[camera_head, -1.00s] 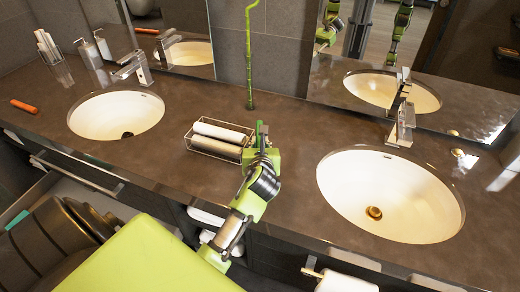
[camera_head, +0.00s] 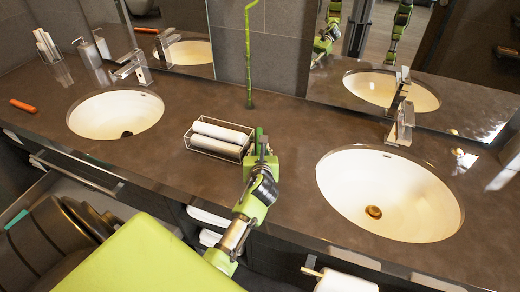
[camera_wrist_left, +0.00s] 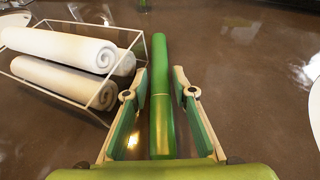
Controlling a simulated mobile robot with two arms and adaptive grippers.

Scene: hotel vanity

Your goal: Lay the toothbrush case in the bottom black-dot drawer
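The toothbrush case appears to be the green tube (camera_wrist_left: 162,85) between my left fingers in the left wrist view. It points away from me above the dark counter; I cannot tell whether it touches the counter. Its far end (camera_head: 259,136) shows in the head view, right of the wire basket. My left gripper (camera_head: 262,153) is open around the case, with gaps on both sides between the fingers (camera_wrist_left: 160,110) and the tube. The gripper palm hides the near end of the case. No black-dot mark is readable on any drawer. My right gripper is not in view.
A wire basket (camera_head: 188,140) with rolled white towels stands close left of my left gripper. Sinks lie left (camera_head: 110,112) and right (camera_head: 390,195). An orange item (camera_head: 24,106) lies at far left. A drawer (camera_head: 75,172) seems open below the counter, partly hidden by my body.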

